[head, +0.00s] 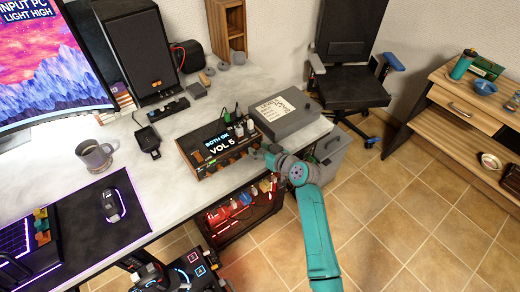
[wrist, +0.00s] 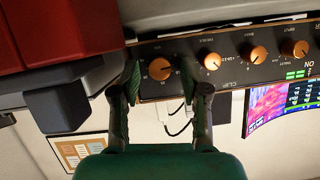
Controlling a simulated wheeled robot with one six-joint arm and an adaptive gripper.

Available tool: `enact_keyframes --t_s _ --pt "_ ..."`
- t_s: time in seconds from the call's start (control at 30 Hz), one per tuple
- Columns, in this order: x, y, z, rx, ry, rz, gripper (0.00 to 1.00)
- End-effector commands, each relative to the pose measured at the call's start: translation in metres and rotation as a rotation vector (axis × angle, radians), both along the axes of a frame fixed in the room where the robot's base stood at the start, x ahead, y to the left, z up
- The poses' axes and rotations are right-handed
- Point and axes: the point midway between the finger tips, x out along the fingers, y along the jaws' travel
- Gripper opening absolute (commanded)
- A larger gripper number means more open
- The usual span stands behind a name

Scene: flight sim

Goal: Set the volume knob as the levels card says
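The amplifier-like box (head: 190,153) stands at the desk's front edge, and its display (head: 217,146) reads "BOTH OK" and "VOL 5". In the wrist view its front panel (wrist: 228,68) appears upside down with a row of orange knobs. My gripper (head: 262,153) is at the right end of this box. In the wrist view my gripper (wrist: 161,80) is open, with one finger on each side of the end knob (wrist: 160,68) and gaps showing. That knob's label is unreadable. A white paper with writing (head: 271,108) lies on the grey box; its text is too small to read.
The grey box (head: 300,122) stands close behind my gripper. A mug (head: 95,157), a mouse (head: 112,204) and a speaker (head: 138,55) are on the desk. A rack (head: 240,218) is below the desk edge.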

Motion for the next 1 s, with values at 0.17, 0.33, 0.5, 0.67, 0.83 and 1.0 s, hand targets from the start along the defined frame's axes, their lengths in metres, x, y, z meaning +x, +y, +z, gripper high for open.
enact_keyframes --t_s 0.17,0.33,0.5,0.67,0.83,1.0 --pt "0.000 0.000 0.000 -0.001 -0.001 0.000 0.49" --pt "-0.002 -0.002 0.001 -0.001 -0.001 -0.001 0.49" --pt "-0.016 -0.014 0.008 -0.001 -0.002 -0.002 0.49" --pt "-0.040 -0.031 0.020 -0.001 0.000 -0.003 0.49" --pt "-0.064 -0.049 0.032 -0.001 -0.001 -0.003 0.49" --pt "-0.081 -0.062 0.041 -0.001 0.000 -0.002 0.49"
